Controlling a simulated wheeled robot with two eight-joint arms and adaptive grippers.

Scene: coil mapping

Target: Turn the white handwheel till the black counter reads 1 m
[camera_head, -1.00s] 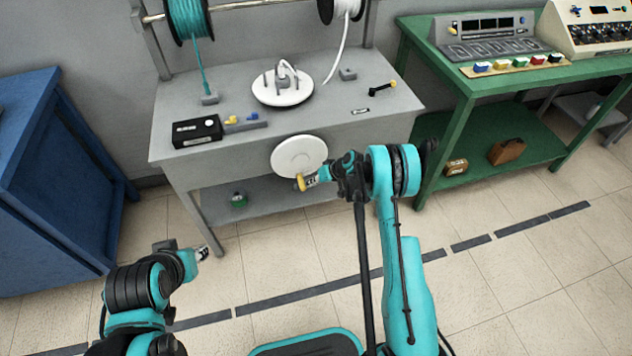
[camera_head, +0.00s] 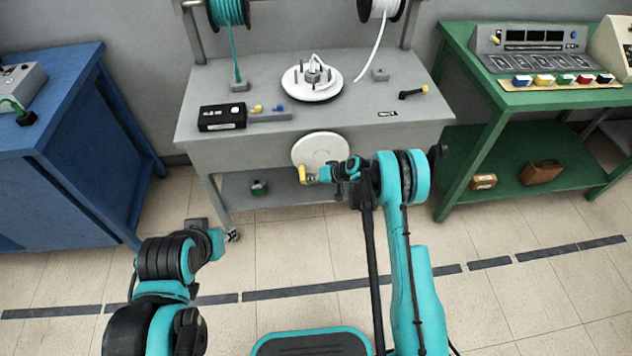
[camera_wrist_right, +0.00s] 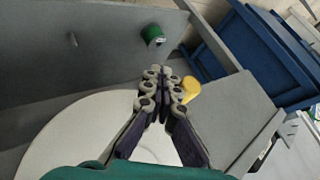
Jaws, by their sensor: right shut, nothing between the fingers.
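The white handwheel (camera_head: 321,151) is on the front of the grey bench, with its yellow handle (camera_head: 302,174) at the lower left. My right gripper (camera_head: 313,176) is at the handle. In the right wrist view my right gripper (camera_wrist_right: 163,74) is shut and empty, its fingertips beside the yellow handle (camera_wrist_right: 190,90), with the white wheel (camera_wrist_right: 75,140) behind. I cannot tell whether they touch. The black counter (camera_head: 222,118) lies on the bench's left; its reading is too small to read. My left gripper (camera_head: 230,237) is low, near the bench's left leg; its jaws are unclear.
The grey bench (camera_head: 290,150) carries a coiling disc (camera_head: 312,84) with pegs. A teal reel (camera_head: 228,10) and a white reel (camera_head: 382,8) hang above. A blue cabinet (camera_head: 90,130) stands left, a green table (camera_head: 480,100) right. The floor in front is clear.

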